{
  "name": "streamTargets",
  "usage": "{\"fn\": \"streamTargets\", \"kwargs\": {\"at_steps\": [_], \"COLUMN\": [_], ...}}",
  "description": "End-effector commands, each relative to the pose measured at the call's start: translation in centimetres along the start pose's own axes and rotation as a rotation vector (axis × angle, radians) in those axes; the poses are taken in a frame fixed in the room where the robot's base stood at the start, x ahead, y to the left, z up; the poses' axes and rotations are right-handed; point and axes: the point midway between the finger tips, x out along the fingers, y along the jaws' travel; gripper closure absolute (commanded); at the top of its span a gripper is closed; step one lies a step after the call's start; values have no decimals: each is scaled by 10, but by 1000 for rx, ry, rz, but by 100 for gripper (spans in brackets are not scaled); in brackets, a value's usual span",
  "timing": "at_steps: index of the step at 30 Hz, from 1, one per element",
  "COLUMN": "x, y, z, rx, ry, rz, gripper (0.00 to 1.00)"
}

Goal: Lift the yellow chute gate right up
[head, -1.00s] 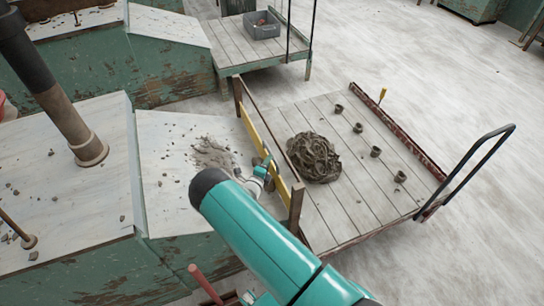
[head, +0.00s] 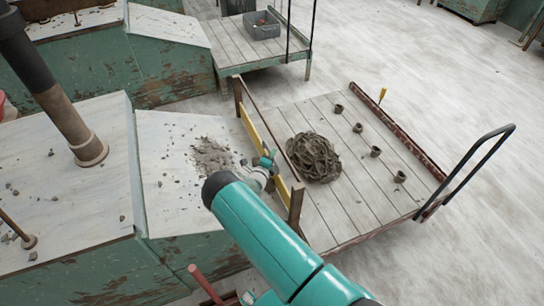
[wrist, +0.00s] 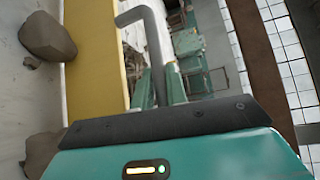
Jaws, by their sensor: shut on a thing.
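The yellow chute gate (head: 251,128) is a thin board between two brown posts at the low end of the pale chute, and its middle is partly hidden by my gripper. In the wrist view the gate (wrist: 95,60) stands at the left, with a bent grey handle (wrist: 150,25) beside it. My gripper (head: 268,162) is at the gate's middle, shut on the handle; its teal fingers (wrist: 160,90) show in the wrist view. Grey-brown clay trimmings (head: 211,156) lie on the chute to the left of the gate. How high the gate stands is hard to tell.
A flat cart (head: 350,205) stands right of the gate, with a coiled clay heap (head: 314,158) and several small dark pots. It has a bent dark push handle (head: 478,160). A brown post (head: 296,208) rises close to my arm. A grey bin (head: 262,25) stands behind.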

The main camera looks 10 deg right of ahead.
Motion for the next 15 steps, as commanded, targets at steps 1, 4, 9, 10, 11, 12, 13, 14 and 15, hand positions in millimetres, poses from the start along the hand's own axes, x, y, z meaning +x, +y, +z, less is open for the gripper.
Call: {"fn": "streamTargets", "kwargs": {"at_steps": [1,4,9,10,11,12,13,14,15], "x": [0,0,-2,-3,-4,-4,-4,-5,-5], "y": [0,-6,-28,-32,-35,-38,-40,-42,-43], "z": [0,1,4,5,6,6,6,6,6], "rx": [0,2,3,4,3,3,3,3,2], "ry": [0,1,2,2,1,1,1,1,1], "rz": [0,-2,-5,-5,-5,-4,-4,-4,-4], "gripper": [100,100,100,100,100,100,100,100,100]}}
